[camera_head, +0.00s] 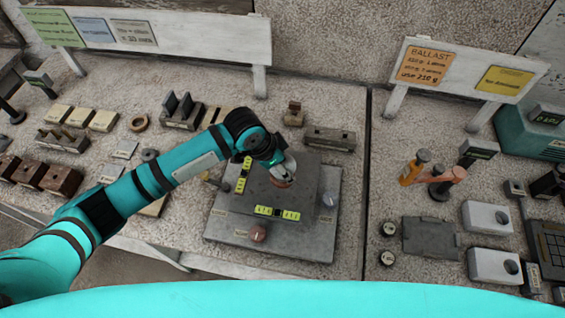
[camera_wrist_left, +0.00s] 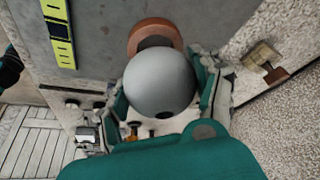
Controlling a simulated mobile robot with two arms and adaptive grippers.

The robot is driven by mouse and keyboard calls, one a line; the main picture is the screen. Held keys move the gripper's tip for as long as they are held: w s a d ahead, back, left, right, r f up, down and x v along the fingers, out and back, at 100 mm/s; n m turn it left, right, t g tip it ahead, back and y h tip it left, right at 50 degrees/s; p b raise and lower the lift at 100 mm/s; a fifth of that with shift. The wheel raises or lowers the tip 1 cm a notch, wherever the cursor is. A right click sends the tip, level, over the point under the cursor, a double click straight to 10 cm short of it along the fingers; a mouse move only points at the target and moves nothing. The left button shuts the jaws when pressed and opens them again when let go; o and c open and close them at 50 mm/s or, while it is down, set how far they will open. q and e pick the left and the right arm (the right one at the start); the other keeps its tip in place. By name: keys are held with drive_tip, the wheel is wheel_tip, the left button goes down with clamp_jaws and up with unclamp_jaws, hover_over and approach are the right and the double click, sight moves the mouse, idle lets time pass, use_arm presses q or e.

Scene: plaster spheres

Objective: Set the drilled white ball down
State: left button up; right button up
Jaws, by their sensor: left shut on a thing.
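The drilled white ball (camera_wrist_left: 160,80) looks pale grey in the left wrist view, with a dark hole low on its surface. My left gripper (camera_wrist_left: 168,100) is shut on it, with a finger on each side. A reddish-brown ring (camera_wrist_left: 150,34) lies on the grey plate (camera_wrist_left: 100,25) just beyond the ball, which partly covers it. I cannot tell whether the ball touches the ring. In the head view my left gripper (camera_head: 283,172) is over the upper part of the plate (camera_head: 245,205), and the ball cannot be made out clearly there. My right gripper is not in view.
Two yellow-green level strips (camera_head: 278,213) lie on the plate, with a brown knob (camera_head: 258,233) at its front and a grey knob (camera_head: 329,198) at its right. A dark block (camera_head: 330,138) stands behind.

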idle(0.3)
use_arm(q)
drive_tip(key=shift+p, duration=0.4)
drive_tip(key=shift+f, duration=0.15)
idle(0.7)
drive_tip(key=shift+f+b, duration=0.45)
drive_tip(key=shift+f, duration=0.4)
drive_tip(key=o, duration=1.2)
drive_tip(key=shift+o, duration=1.1)
